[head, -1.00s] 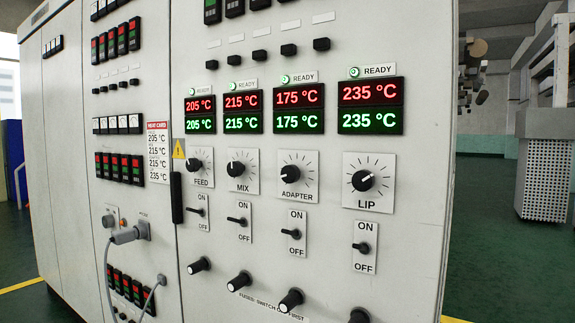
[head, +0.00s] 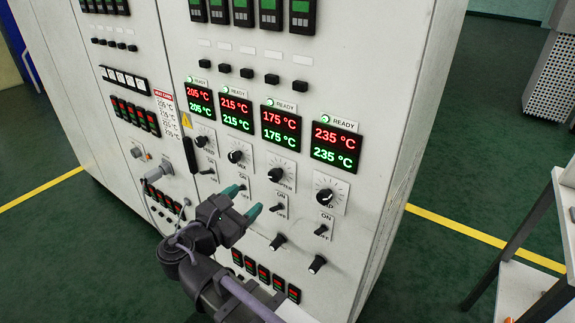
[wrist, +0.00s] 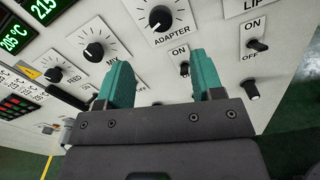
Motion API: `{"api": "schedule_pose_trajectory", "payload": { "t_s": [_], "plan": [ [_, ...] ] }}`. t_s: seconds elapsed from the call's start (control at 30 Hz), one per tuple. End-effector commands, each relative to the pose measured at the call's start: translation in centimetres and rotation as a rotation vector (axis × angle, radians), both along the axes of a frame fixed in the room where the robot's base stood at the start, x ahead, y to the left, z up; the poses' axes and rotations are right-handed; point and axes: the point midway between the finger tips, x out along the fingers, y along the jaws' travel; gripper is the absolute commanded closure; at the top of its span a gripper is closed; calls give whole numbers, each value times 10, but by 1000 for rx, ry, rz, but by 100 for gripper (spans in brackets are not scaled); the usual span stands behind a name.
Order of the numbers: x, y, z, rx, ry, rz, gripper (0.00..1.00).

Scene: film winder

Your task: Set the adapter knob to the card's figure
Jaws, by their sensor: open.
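The adapter knob (head: 275,174) is a black round knob on a white dial plate, third in the dial row. It shows in the wrist view (wrist: 160,18) at the top, beyond my fingertips. Its display (head: 281,128) reads 175 °C in both red and green. The heat card (head: 168,112) is a white sheet left of the dials. Its lines are too small to read surely now; in the earlier head view the third looks like 215 °C. My gripper (head: 243,200), with teal fingers, is open and empty in front of the panel, below and left of the adapter knob.
The feed knob (head: 202,141), mix knob (head: 235,156) and lip knob (head: 325,195) flank the adapter knob. An ON/OFF switch (wrist: 185,68) stands below the adapter dial, near the right finger. A white table (head: 565,190) stands at the right; green floor lies between.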

Motion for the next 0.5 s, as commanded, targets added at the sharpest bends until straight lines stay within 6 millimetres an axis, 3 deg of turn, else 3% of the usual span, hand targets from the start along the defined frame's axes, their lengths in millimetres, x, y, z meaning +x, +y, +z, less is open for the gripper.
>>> {"api": "schedule_pose_trajectory", "payload": {
  "t_s": [0.17, 0.5],
  "plan": [
    [8, -8, 0, 3, 0, -4, 39],
    [67, -55, 0, 5, 0, -6, 39]
  ]
}}
